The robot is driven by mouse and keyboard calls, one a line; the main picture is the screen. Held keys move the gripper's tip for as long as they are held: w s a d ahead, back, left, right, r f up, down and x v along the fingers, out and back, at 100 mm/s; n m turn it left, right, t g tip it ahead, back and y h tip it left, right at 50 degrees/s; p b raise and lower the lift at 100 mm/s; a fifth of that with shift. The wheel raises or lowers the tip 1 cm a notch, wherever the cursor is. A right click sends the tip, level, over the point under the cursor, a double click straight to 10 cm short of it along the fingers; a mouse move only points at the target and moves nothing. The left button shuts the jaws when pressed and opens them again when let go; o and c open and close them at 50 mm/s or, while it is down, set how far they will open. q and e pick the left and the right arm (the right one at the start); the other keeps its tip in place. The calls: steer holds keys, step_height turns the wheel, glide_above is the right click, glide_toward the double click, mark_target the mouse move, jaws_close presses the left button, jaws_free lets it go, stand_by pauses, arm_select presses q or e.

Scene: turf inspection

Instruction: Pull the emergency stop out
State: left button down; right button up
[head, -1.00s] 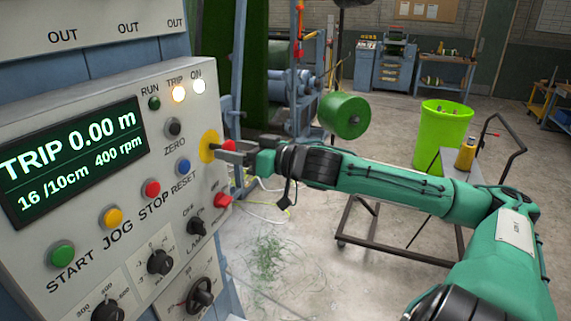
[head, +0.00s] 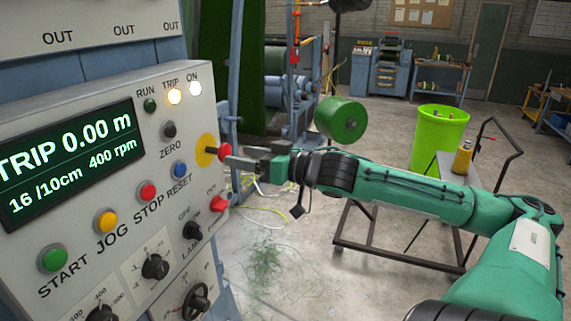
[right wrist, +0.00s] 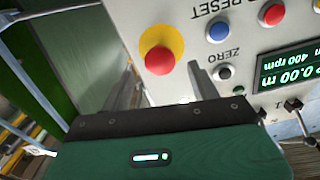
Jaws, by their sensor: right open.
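The emergency stop (head: 224,150) is a red mushroom head in front of a yellow disc (head: 203,151) at the right of the control panel. A dark stem shows between head and disc. In the right wrist view the red head (right wrist: 157,61) lies beyond the fingertips, roughly between them. My right gripper (head: 230,161) is open and empty, just right of the red head; its fingers (right wrist: 162,80) stand apart. Whether a fingertip touches the head I cannot tell. My left gripper is not in view.
The panel's display (head: 68,160) reads TRIP 0.00 m. The TRIP lamp (head: 174,97) and ON lamp (head: 195,88) are lit; RUN (head: 150,105) is dark. A trolley (head: 400,235) and green bin (head: 438,138) stand behind my arm.

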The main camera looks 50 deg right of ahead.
steer(key=p+v, duration=0.3)
steer(key=v, duration=0.5)
steer(key=shift+s+p, duration=0.25)
steer(key=shift+p, duration=0.1)
stand_by(0.3)
steer(key=shift+d, duration=0.1)
stand_by(0.5)
